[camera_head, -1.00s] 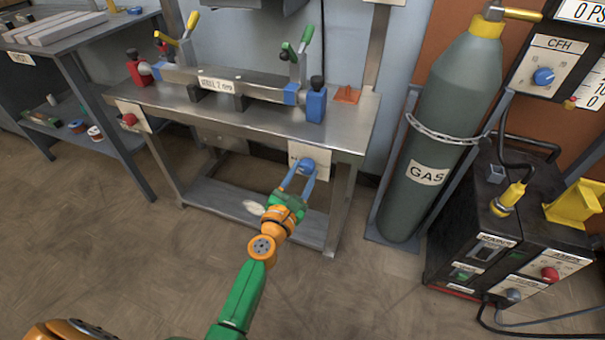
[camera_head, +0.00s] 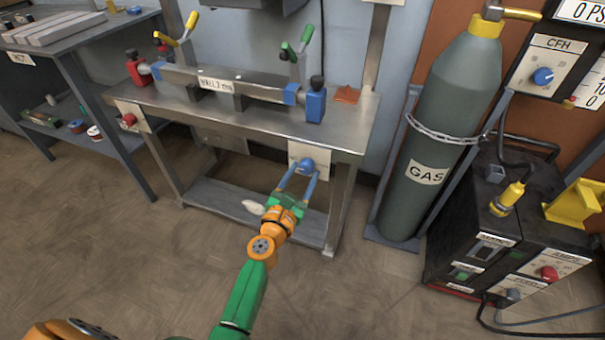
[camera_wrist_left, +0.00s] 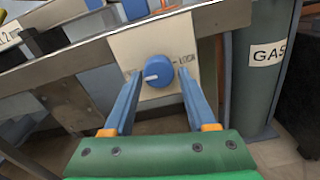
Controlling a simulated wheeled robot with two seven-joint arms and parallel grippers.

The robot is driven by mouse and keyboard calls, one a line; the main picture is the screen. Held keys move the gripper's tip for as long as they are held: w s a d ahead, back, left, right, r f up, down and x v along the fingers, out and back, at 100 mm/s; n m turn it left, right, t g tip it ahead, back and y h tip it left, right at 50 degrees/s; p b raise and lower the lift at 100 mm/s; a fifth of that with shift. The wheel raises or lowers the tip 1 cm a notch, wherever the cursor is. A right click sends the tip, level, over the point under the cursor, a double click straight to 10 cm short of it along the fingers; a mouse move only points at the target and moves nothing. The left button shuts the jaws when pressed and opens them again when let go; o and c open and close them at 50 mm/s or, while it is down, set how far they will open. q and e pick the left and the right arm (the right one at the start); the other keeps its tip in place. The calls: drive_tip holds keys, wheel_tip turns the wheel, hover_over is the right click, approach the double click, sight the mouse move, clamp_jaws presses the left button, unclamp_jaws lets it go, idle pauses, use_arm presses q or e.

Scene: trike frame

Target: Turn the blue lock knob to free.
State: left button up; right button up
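The blue lock knob (camera_head: 306,165) sits on a pale plate on the front edge of the steel bench. In the left wrist view the knob (camera_wrist_left: 158,71) shows a white pointer mark toward its left side, and lettering is partly legible to its right. My left gripper (camera_head: 298,172) is in front of the knob. Its two blue fingers (camera_wrist_left: 157,88) are spread apart below and to either side of the knob, with a visible gap on both sides. It holds nothing. My right gripper does not show in either view.
The bench (camera_head: 200,101) carries a clamped metal tube, a blue block (camera_head: 315,103) and an orange piece (camera_head: 347,95). A red knob (camera_head: 128,119) is on the bench's left plate. A chained gas cylinder (camera_head: 440,130) and a black welding machine (camera_head: 480,245) stand at right. Floor in front is clear.

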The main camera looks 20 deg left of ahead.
use_arm(q)
drive_tip(key=shift+o, duration=0.9)
drive_tip(key=shift+r, duration=0.1)
drive_tip(key=shift+s, duration=0.35)
drive_tip(key=s, duration=0.6)
drive_tip(key=shift+s+a, duration=0.15)
drive_tip(key=shift+s, duration=0.05)
